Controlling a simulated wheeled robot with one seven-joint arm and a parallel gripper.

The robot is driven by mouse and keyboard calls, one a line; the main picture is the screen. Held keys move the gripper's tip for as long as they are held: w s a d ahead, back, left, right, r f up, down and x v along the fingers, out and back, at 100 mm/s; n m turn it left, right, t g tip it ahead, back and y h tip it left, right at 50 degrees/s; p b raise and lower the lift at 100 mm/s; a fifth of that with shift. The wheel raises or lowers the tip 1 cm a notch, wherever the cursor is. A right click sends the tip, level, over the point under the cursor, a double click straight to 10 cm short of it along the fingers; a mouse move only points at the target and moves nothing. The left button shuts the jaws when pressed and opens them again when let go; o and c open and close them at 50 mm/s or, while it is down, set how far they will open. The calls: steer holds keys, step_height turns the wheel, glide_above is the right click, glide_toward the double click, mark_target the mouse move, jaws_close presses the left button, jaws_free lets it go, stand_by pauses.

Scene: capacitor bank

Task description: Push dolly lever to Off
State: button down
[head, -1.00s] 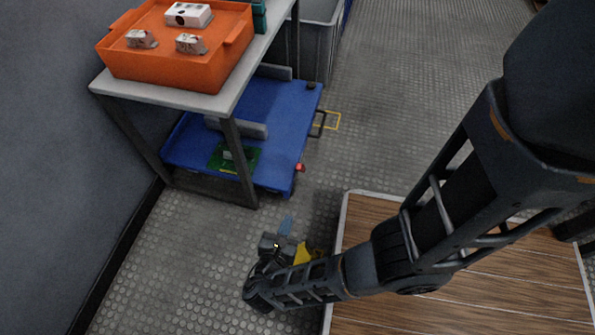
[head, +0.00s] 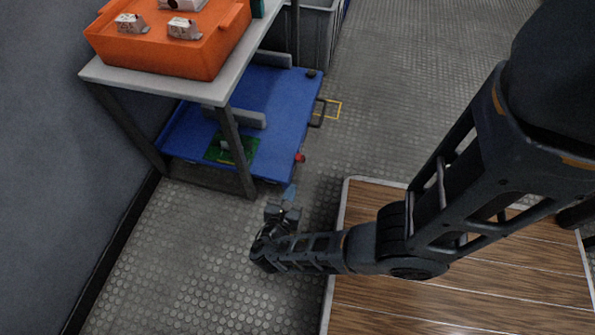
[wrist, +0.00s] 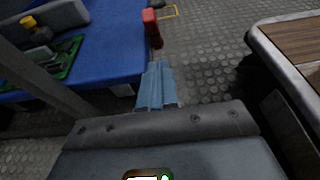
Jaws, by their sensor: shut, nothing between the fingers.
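The blue dolly (head: 278,108) sits low on the floor, partly under the table. Its lever shows as a small red knob (head: 300,158) at the near right edge. In the wrist view the red lever (wrist: 152,27) stands up at the dolly's right edge. My gripper (head: 289,193) is shut and empty, its blue fingers together, just short of the dolly's near edge. In the wrist view the gripper's fingers (wrist: 157,87) point toward the lever, with a small gap visible between them and it. Any On or Off marking is too small to read.
The table (head: 205,90) bears an orange tray (head: 215,55) and its leg stands left of the gripper. A green board (head: 232,148) lies on the dolly. A wood-topped platform (head: 400,300) is at right. Patterned floor (head: 190,260) is clear in front.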

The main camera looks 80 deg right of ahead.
mark_target(300, 158)
steer(key=d+b, duration=0.1)
steer(key=d, duration=0.6)
steer(key=shift+s+r, duration=0.2)
steer(key=shift+r, duration=0.15)
steer(key=shift+d+r, duration=0.1)
steer(key=shift+r, duration=0.05)
